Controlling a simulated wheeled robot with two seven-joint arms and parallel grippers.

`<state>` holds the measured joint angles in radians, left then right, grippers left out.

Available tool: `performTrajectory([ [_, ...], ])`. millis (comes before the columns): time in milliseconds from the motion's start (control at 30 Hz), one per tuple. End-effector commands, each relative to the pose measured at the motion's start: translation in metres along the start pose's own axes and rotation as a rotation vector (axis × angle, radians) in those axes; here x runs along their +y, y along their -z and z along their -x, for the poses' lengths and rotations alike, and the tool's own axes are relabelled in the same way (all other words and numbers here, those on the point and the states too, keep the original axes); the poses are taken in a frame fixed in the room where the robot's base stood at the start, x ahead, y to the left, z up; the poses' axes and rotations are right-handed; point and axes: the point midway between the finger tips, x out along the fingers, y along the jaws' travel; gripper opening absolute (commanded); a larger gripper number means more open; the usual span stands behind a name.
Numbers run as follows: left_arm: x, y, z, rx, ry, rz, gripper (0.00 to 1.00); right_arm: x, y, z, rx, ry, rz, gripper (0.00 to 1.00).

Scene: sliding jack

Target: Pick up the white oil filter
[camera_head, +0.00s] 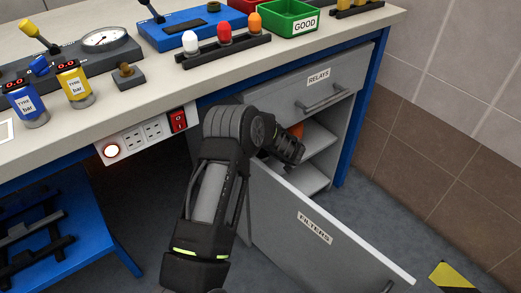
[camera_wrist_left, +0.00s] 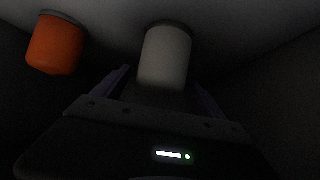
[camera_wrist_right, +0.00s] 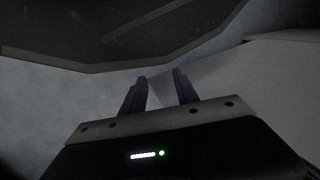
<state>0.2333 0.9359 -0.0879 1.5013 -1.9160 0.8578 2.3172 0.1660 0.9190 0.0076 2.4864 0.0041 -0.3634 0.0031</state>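The white oil filter (camera_wrist_left: 165,55) shows in the left wrist view as a pale cylinder in a dark space, with an orange filter (camera_wrist_left: 55,45) to its left. My left gripper (camera_wrist_left: 163,85) is open, its fingers spread to either side of the white filter's near end. I cannot tell whether they touch it. In the head view my left arm reaches into the grey cabinet and its gripper is hidden; only a bit of orange (camera_head: 297,130) shows there. My right gripper (camera_wrist_right: 160,85) is open and empty in its wrist view, near pale surfaces; it is outside the head view.
The door labelled FILTERS (camera_head: 315,229) stands open in front of the cabinet shelves (camera_head: 318,140). The RELAYS drawer (camera_head: 320,88) above is shut. The workbench top (camera_head: 150,85) carries several lamps, gauges and a green GOOD bin (camera_head: 290,20). Floor is free at the right.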

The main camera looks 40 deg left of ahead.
Motion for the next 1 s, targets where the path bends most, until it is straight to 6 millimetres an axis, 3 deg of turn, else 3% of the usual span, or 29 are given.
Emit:
performTrajectory([
  [900, 0.0, 0.0, 0.0001, 0.0, 0.0, 0.0, 0.06, 0.0, 0.0001, 0.0, 0.0, 0.0, 0.0, 0.36],
  [1000, 0.0001, 0.0008, 0.0002, 0.001, 0.0, 0.0, 0.05, 0.0, 0.0001, 0.0001, 0.0, 0.0, 0.0, 0.36],
])
